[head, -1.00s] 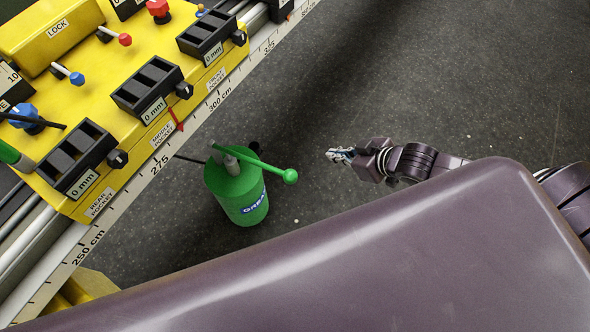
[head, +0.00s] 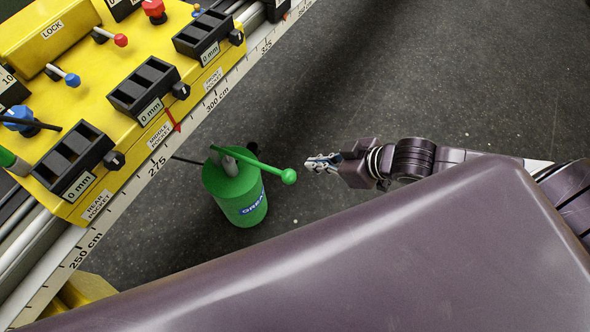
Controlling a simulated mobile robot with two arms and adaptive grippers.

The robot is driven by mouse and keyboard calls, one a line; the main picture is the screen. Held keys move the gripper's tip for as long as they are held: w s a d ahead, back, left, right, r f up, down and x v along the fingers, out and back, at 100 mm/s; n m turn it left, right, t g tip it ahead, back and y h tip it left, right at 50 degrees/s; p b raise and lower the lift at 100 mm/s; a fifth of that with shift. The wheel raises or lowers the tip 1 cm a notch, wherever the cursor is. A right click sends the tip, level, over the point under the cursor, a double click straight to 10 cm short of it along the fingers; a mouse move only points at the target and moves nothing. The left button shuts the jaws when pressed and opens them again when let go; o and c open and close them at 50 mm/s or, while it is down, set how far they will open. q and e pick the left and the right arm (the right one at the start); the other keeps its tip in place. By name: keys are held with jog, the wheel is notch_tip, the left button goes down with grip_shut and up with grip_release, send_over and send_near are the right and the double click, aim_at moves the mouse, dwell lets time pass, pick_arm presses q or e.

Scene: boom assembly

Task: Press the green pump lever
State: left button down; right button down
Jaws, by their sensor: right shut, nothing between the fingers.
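The green pump (head: 234,192) is an upright green cylinder with a blue and white label, standing on the dark floor. Its green lever (head: 258,163) runs from the top of the pump out to the right and ends in a round green knob (head: 289,176). My right gripper (head: 308,163) is shut and empty, just right of the knob and a little higher in the picture, with a small gap between them. My left gripper is not in the head view.
A yellow panel (head: 95,75) with black pocket boxes, small levers and knobs fills the upper left. A measuring scale (head: 187,129) runs along its edge. A dark hose (head: 187,160) joins the pump on its left. The floor at the upper right is clear.

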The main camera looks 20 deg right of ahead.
send_over(295, 178)
jog(key=f, duration=0.6)
jog(key=shift+w+a, duration=0.15)
jog(key=shift+w, duration=0.05)
notch_tip(295, 178, down, 3)
jog(key=shift+s+r, duration=0.15)
jog(key=shift+r, duration=0.05)
jog(key=shift+f, duration=0.6)
